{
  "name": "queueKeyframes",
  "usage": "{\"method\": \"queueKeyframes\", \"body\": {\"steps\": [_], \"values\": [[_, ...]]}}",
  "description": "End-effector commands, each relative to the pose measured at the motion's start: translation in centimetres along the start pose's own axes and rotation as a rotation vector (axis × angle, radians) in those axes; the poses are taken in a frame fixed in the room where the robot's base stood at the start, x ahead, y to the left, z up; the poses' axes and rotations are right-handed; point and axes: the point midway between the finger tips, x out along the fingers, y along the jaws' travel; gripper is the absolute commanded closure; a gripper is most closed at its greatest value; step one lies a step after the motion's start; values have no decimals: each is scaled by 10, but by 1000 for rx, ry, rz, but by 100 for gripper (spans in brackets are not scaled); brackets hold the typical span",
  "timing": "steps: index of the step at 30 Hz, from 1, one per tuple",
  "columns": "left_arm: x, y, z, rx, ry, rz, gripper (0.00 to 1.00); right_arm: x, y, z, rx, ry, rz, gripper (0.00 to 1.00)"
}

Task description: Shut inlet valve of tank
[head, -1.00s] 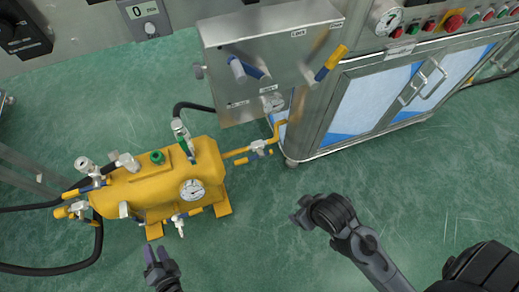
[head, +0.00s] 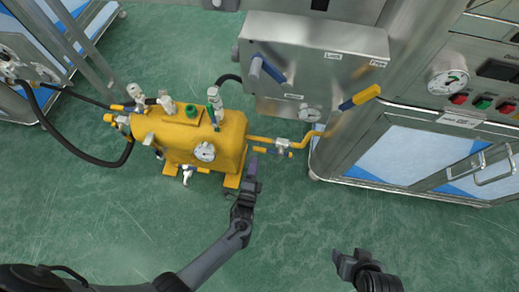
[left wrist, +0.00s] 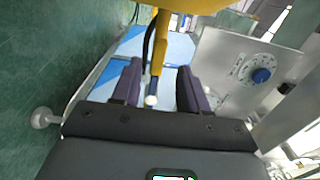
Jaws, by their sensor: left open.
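The yellow tank (head: 190,138) stands on the floor at left of centre in the head view. A yellow pipe (head: 262,139) runs from its right side to a valve (head: 283,146) by the cabinet. Other valve fittings (head: 123,119) sit at its left end, with black hoses. No label shows which valve is the inlet. My left gripper (head: 252,170) is open, in front of the tank's right end, below the pipe. My right gripper (head: 345,262) is at the bottom right.
A steel control box (head: 315,62) with a blue lever (head: 270,68) and a yellow-and-blue lever (head: 360,97) stands behind the pipe. A glass-doored cabinet (head: 410,155) is at right. The green floor in front is clear.

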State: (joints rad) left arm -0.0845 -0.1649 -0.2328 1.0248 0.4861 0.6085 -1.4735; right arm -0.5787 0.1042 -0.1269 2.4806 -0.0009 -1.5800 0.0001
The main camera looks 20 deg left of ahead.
Motion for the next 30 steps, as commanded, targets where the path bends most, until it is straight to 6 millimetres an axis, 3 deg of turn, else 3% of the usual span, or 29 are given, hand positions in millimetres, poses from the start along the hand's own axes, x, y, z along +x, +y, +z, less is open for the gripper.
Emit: {"method": "queueKeyframes", "body": {"steps": [6, 12, 18, 27, 30], "values": [[38, 4, 0, -1, -1, -4, 56, 23, 6, 8, -5, -3, 16, 33], [62, 3, 0, 0, 0, -1, 56, 35, 8, 13, -14, -5, 22, 33], [74, 1, 0, -1, 0, -1, 56, 39, 6, 14, -12, -4, 18, 33], [76, 0, 0, -1, 0, 0, 56, 39, 5, 14, -9, -4, 16, 33], [76, 0, 0, -1, 0, 0, 69, 39, 5, 14, -7, -4, 14, 33]]}}
